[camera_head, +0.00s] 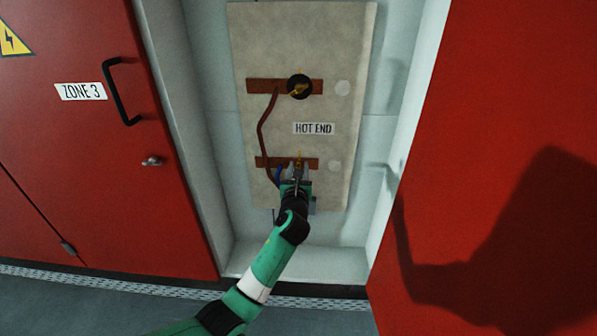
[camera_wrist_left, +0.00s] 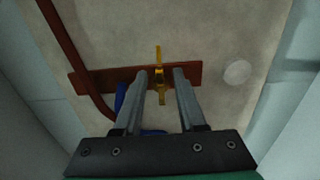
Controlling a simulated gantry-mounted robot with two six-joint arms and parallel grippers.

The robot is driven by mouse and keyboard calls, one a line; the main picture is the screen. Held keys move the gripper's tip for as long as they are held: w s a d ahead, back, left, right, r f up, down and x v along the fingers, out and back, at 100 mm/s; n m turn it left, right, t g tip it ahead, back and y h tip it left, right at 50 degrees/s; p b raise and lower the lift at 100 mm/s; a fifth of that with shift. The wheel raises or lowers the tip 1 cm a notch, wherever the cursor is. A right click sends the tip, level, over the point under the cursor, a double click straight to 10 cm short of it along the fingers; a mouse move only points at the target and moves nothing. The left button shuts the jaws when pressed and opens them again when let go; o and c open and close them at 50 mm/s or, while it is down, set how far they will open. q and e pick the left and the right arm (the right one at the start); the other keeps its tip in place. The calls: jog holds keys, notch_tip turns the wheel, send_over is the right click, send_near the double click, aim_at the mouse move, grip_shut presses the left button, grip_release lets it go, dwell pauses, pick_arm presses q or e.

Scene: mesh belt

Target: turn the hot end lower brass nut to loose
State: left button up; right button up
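The hot end lower brass nut (camera_head: 299,158) is on the lower copper bar (camera_head: 268,162), under the HOT END label (camera_head: 314,128). In the left wrist view the brass nut (camera_wrist_left: 160,72) looks thin and upright in front of the copper bar (camera_wrist_left: 110,78). My left gripper (camera_head: 298,172) is at the lower bar and hides part of it. In the left wrist view its fingers (camera_wrist_left: 161,72) are apart, one on each side of the nut, with a gap on both sides. I cannot tell how deep the nut sits between them. My right gripper is not in view.
An upper brass piece (camera_head: 299,90) sits on a black disc on the upper copper bar (camera_head: 262,86). A brown cable (camera_head: 262,130) joins the bars; a blue cable (camera_wrist_left: 121,98) runs beside the left finger. Red doors (camera_head: 90,200) flank the recess.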

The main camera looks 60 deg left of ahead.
pick_arm(q)
jog(key=c, duration=0.6)
grip_shut()
jog(key=shift+f, duration=0.15)
